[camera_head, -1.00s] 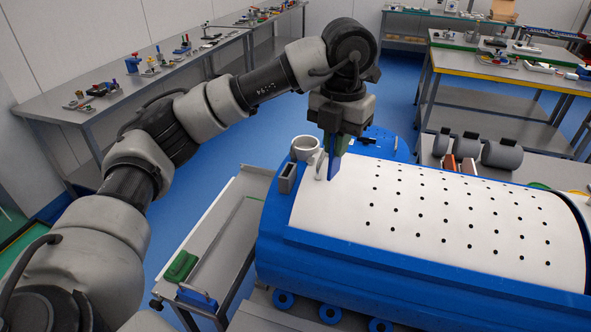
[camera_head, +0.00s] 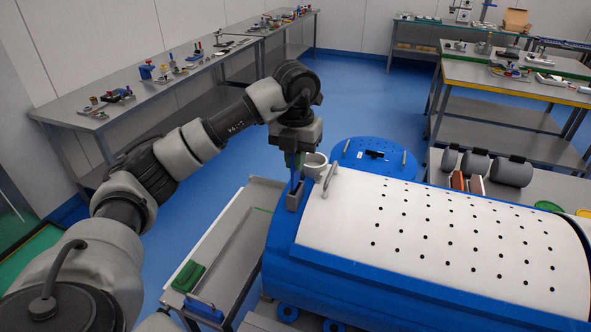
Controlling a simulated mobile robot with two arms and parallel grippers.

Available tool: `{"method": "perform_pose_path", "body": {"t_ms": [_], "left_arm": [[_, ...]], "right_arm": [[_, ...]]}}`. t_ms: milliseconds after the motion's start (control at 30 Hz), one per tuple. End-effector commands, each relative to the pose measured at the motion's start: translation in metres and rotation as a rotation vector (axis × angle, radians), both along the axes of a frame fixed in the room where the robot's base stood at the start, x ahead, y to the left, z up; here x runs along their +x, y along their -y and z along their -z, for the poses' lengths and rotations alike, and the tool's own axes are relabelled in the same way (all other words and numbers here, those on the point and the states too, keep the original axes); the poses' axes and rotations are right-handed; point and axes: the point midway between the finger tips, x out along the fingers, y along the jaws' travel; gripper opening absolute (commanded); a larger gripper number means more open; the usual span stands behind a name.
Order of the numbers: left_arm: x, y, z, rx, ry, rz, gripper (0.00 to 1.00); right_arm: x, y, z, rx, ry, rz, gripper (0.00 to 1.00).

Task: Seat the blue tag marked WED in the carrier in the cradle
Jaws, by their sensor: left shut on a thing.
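The carrier is a large blue drum (camera_head: 330,283) lying on its side with a white perforated top (camera_head: 440,235). A small grey upright pocket (camera_head: 294,200) stands at its near left end, beside a white ring-shaped cup (camera_head: 315,164) and a grey handle (camera_head: 333,179). My left gripper (camera_head: 293,160) points down and is shut on a narrow blue tag (camera_head: 296,177). The tag hangs upright right at the pocket's mouth. I cannot tell whether its lower end is inside or just above it. No lettering is readable. My right gripper is out of view.
A grey side table (camera_head: 225,245) at the carrier's left bears a green block (camera_head: 188,276) and a blue block (camera_head: 204,309). A round blue lid (camera_head: 375,159) lies behind the carrier. Benches with small parts line the left wall and back right.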

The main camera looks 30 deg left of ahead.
Motion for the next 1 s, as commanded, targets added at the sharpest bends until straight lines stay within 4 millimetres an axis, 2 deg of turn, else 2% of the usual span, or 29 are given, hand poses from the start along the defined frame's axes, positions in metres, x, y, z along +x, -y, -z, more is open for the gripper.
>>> {"method": "perform_pose_path", "body": {"t_ms": [167, 300, 667, 700, 833, 1000], "left_arm": [[-0.001, -0.001, 0.022, 0.002, -0.007, 0.001, 0.00], [-0.001, 0.000, 0.037, 0.001, -0.003, 0.001, 0.00], [-0.001, 0.000, 0.043, 0.001, -0.001, 0.001, 0.00], [-0.001, 0.000, 0.042, 0.001, -0.001, 0.001, 0.12], [-0.001, 0.000, 0.041, 0.001, -0.001, 0.001, 0.32], [-0.001, 0.000, 0.041, 0.001, -0.001, 0.001, 0.33]], "right_arm": [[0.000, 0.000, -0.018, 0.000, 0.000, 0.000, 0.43], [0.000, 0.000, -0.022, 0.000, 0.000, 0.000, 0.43], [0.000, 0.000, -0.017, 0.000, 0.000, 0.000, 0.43], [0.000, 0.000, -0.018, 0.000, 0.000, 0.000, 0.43], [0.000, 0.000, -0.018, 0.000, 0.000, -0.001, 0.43], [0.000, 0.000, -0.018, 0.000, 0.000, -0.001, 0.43]]}}
